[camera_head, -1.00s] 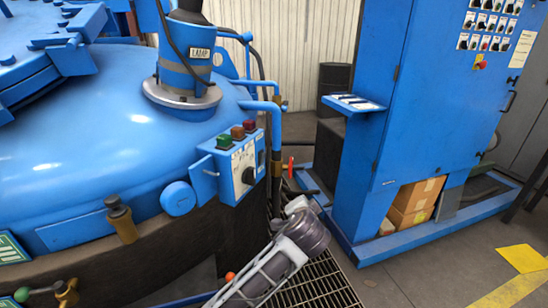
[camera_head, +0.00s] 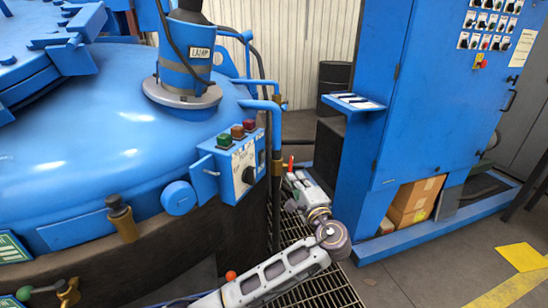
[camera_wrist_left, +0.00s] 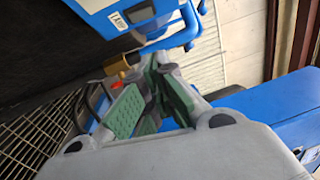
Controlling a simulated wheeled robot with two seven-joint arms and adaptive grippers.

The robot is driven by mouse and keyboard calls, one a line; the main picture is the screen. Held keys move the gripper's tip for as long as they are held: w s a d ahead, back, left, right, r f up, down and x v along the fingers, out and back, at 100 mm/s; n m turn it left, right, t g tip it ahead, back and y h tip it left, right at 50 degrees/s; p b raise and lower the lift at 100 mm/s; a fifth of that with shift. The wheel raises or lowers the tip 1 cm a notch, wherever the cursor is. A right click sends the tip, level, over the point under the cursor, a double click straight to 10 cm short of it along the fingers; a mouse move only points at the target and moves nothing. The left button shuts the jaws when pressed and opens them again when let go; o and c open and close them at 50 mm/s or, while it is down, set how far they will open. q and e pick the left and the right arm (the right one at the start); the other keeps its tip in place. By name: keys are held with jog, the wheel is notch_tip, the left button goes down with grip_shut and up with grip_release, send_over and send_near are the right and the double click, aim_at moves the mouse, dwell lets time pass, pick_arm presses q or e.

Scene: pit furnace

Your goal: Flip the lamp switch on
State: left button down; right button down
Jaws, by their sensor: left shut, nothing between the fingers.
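My left gripper (camera_head: 291,178) is to the right of the box, apart from the knob, near a red handle (camera_head: 290,163). In the wrist view its green-padded fingers (camera_wrist_left: 155,105) are shut and empty.
Blue pipes (camera_head: 275,105) run down just right of the box. A blue cabinet (camera_head: 420,110) with a small shelf (camera_head: 353,103) stands to the right. A floor grating (camera_head: 318,288) lies below my arm. Open floor (camera_head: 430,270) is at the lower right.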

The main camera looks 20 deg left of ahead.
aim_at(263, 158)
jog(key=shift+s, duration=0.1)
pick_arm(q)
jog(key=shift+a, duration=0.1)
pick_arm(e)
jog(key=shift+w+r, duration=0.15)
jog(key=shift+w, duration=0.05)
pick_arm(q)
jog(key=shift+w, duration=0.1)
pick_arm(e)
jog(key=shift+w, duration=0.1)
